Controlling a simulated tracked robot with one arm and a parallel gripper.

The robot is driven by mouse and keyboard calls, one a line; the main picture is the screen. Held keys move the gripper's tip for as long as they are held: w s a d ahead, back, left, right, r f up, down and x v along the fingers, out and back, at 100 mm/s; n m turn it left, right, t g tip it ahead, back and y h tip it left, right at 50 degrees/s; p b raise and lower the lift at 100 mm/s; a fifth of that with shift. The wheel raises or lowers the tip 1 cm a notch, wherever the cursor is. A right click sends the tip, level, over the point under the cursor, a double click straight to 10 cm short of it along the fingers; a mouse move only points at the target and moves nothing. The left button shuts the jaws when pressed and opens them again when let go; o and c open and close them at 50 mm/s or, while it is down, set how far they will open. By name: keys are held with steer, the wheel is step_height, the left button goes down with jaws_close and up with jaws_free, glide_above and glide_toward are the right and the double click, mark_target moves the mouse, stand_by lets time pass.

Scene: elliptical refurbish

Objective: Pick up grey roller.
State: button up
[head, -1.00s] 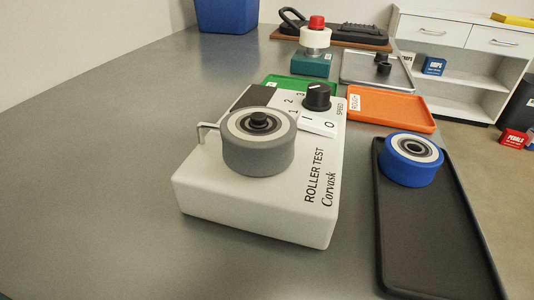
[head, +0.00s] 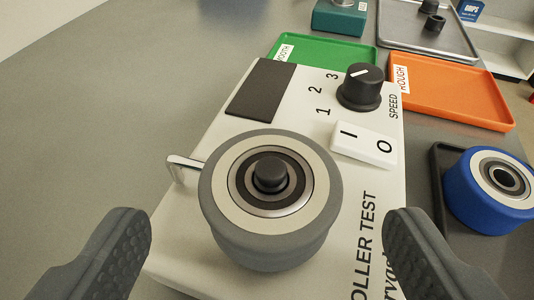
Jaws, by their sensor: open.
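The grey roller (head: 270,235) sits on the white roller test machine (head: 377,190), with a dark peg through its centre. It has a grey outer tyre, a pale ring and a dark inner bearing. My gripper (head: 268,250) is open. Its dark textured fingers show at the lower left and lower right, with the roller between them in the picture and a gap on each side. Neither finger appears to touch the roller. The machine's lower front is out of frame.
A metal bracket (head: 183,168) stands just left of the roller. Behind it are a speed knob (head: 361,88) and a white switch (head: 364,145). A blue roller (head: 488,208) is on a dark tray (head: 440,165) at right. Green (head: 350,55) and orange (head: 450,90) trays lie beyond. The left bench is clear.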

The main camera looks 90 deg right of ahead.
mark_target(268, 226)
steer(key=shift+x, duration=2.5)
steer(key=c, duration=1.1)
